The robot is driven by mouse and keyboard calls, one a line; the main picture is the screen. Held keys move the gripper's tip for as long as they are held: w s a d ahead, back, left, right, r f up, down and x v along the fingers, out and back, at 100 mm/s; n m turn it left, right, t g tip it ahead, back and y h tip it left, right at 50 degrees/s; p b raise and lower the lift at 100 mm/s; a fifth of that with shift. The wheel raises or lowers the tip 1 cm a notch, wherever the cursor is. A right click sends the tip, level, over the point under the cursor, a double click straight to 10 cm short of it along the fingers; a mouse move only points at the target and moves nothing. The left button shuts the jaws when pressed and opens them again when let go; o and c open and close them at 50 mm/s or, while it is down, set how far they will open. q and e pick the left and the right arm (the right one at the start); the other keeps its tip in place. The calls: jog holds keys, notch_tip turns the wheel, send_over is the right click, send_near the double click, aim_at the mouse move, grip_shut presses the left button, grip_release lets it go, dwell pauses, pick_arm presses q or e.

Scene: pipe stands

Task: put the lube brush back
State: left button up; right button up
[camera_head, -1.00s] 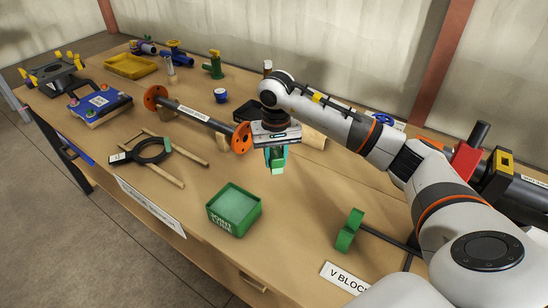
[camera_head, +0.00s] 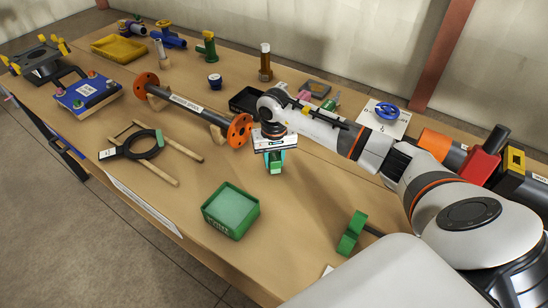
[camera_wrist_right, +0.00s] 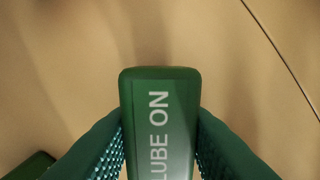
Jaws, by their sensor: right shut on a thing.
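The lube brush (camera_wrist_right: 160,110) is a green block marked "LUBE ON" in the right wrist view, with the rest of the word cut off. My right gripper (camera_head: 275,160) is shut on it, with teal ridged fingers on both sides. In the head view, the gripper points down and a small green end shows under its fingers, above the bare table. Bristles cannot be made out. An open green box (camera_head: 230,211) with a pale green inside stands in front and left of the gripper. My left gripper is not in view.
A flanged pipe spool (camera_head: 192,107) lies just left of the gripper. A black ring tool (camera_head: 140,145) and wooden rails (camera_head: 150,172) lie farther left. A green clamp-like piece (camera_head: 351,233) stands to the right. The table between box and clamp is clear.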

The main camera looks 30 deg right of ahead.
jog(key=shift+f, duration=0.4)
jog(key=o, duration=0.9)
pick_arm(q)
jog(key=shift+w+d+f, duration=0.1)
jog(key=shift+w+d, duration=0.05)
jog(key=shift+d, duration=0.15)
pick_arm(e)
jog(key=shift+o, duration=0.2)
